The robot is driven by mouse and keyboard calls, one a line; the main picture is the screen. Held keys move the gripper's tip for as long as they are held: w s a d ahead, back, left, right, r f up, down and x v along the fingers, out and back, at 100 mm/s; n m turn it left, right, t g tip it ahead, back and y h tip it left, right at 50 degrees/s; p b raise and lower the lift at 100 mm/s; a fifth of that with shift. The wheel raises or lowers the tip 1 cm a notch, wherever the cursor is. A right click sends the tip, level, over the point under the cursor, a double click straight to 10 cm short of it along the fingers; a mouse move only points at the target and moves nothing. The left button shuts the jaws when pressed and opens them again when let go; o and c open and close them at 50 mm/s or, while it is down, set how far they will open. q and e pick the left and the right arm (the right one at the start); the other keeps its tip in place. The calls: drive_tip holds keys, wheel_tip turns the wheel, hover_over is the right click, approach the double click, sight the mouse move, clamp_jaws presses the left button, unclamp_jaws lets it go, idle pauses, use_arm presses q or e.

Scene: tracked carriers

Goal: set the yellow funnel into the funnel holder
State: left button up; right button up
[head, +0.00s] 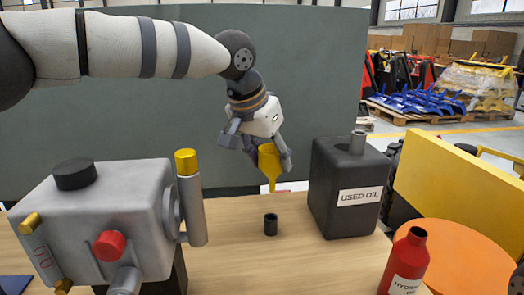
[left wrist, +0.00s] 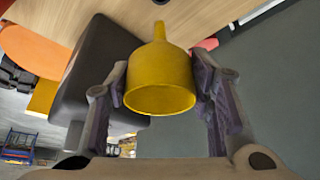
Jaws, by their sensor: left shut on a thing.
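The yellow funnel (head: 268,163) is held upright, spout down, in my left gripper (head: 262,152), in the air above the table. In the left wrist view the funnel (left wrist: 160,80) sits between the two fingers of my left gripper (left wrist: 160,85), its wide mouth toward the camera. A small dark open cylinder (head: 270,224), which looks like the funnel holder, stands on the table below and in front of the funnel. The funnel is apart from it. My right gripper does not show.
A dark can marked "USED OIL" (head: 332,205) stands just right of the funnel. A grey machine (head: 95,225) with a red knob fills the left of the table (head: 235,262). A red hydraulic oil bottle (head: 406,262) stands at the front right. The table around the dark cylinder is clear.

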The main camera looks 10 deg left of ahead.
use_arm(q)
drive_tip(key=shift+f+b, duration=0.35)
drive_tip(key=shift+f, duration=4.4)
drive_tip(key=o, duration=1.2)
drive_tip(key=shift+a, duration=0.1)
drive_tip(key=v, duration=1.2)
